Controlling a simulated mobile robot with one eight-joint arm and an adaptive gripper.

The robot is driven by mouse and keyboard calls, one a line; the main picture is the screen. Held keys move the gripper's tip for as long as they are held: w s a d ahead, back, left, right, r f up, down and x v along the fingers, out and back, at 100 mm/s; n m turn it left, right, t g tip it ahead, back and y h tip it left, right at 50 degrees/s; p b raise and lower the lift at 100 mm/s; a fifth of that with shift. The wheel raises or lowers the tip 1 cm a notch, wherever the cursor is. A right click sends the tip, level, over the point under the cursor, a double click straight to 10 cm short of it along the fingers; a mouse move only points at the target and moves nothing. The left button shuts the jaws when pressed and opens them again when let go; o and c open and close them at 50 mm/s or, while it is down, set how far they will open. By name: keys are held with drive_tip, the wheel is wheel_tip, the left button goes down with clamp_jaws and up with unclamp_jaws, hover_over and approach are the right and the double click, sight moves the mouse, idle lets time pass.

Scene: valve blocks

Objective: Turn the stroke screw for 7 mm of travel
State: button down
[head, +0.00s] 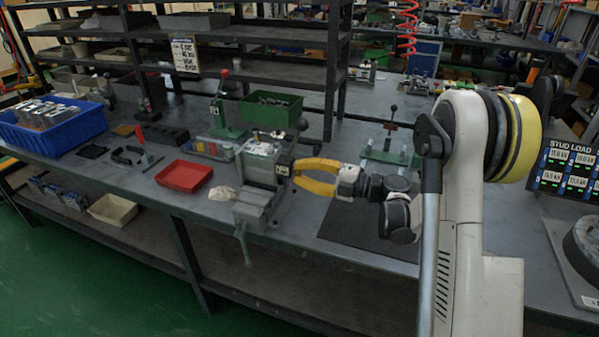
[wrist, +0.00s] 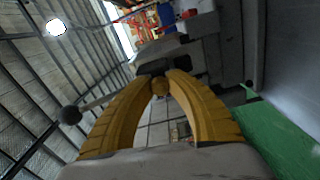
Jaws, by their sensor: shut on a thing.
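A grey metal valve block (head: 262,158) sits in a bench vise (head: 256,208) at the front edge of the bench. My gripper (head: 297,174), with yellow fingers, reaches the block's right side from the right. In the wrist view the fingertips (wrist: 164,80) close together around a small round brass-coloured piece (wrist: 160,87), which seems to be the stroke screw. In the head view the fingertips hide it. The dark end of the block (wrist: 160,62) lies just beyond the tips. I cannot make out a scale or how far the screw has turned.
A red tray (head: 184,176) and a pale cloth (head: 222,193) lie left of the vise. A green bin (head: 271,109) and a green lever press (head: 226,110) stand behind. A dark mat (head: 355,223) lies bare below my arm. A stud load board (head: 570,165) stands at right.

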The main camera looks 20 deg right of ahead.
drive_tip(key=c, duration=1.2)
unclamp_jaws()
drive_tip(key=shift+c, duration=0.2)
drive_tip(key=v, duration=1.2)
